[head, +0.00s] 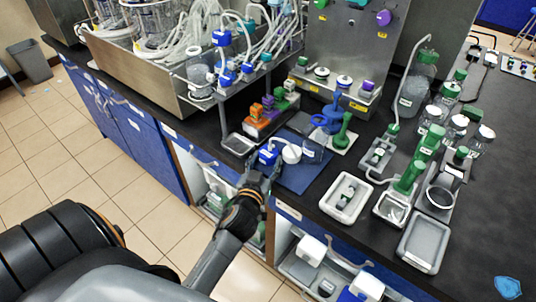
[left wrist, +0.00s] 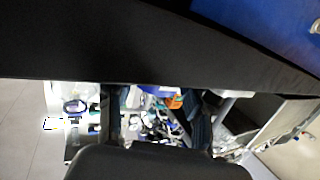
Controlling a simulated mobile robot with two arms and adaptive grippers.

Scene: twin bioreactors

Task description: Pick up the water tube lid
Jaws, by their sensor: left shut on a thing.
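A blue lid-like piece with a white label (head: 268,156) is at the front edge of the bench, right at the tips of my left gripper (head: 263,172). It looks like the water tube lid, but its label is too small to read. My left gripper is shut on it. A white rounded piece (head: 291,153) is just to its right, and a clear vessel (head: 314,148) stands behind that. In the left wrist view the two fingers of my left gripper (left wrist: 157,118) show apart, with a blurred background between them. My right gripper is not in view.
A blue mat (head: 296,180) lies under these pieces. White trays (head: 345,197) and green-capped tubes stand to the right.

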